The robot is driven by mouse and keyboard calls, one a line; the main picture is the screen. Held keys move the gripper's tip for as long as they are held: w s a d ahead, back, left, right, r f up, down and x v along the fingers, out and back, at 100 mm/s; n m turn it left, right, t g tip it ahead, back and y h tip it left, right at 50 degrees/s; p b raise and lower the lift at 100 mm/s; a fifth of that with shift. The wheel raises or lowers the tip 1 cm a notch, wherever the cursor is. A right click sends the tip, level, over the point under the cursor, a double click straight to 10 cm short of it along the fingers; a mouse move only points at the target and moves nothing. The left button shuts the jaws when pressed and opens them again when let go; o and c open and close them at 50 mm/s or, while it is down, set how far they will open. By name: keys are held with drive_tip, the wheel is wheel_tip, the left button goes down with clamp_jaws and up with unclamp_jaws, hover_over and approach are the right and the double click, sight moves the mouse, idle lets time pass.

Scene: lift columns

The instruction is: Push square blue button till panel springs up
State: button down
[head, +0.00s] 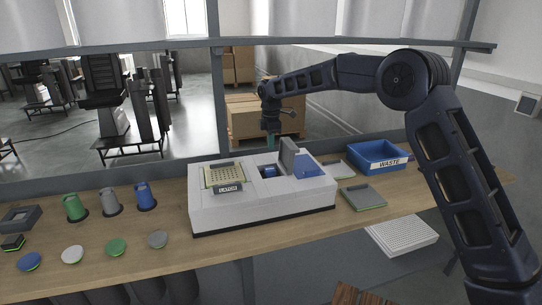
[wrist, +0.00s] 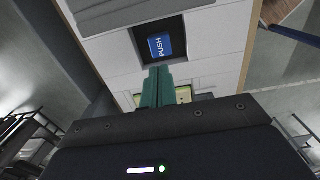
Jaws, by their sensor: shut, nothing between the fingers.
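The white box (head: 262,212) stands on the wooden workbench. The square blue button (wrist: 160,45), marked PUSH, sits in a dark recess in its top; it also shows in the head view (head: 268,171). A grey panel (head: 288,155) stands tilted up from the box's top just right of the button, beside a blue area (head: 309,168). My gripper (head: 271,145) points down above the box, over the button's area and apart from it. In the wrist view its teal fingers (wrist: 159,75) are together and empty, their tips just below the button in the picture.
A keypad-like insert (head: 222,176) is on the box's left. A blue WASTE bin (head: 378,155) and flat grey plates (head: 362,196) lie to the right. Several coloured buttons (head: 116,246) and cylinders (head: 110,201) stand on the left. A shelf rail (head: 240,42) crosses above the bench.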

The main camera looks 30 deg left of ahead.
drive_tip(key=shift+r, duration=1.85)
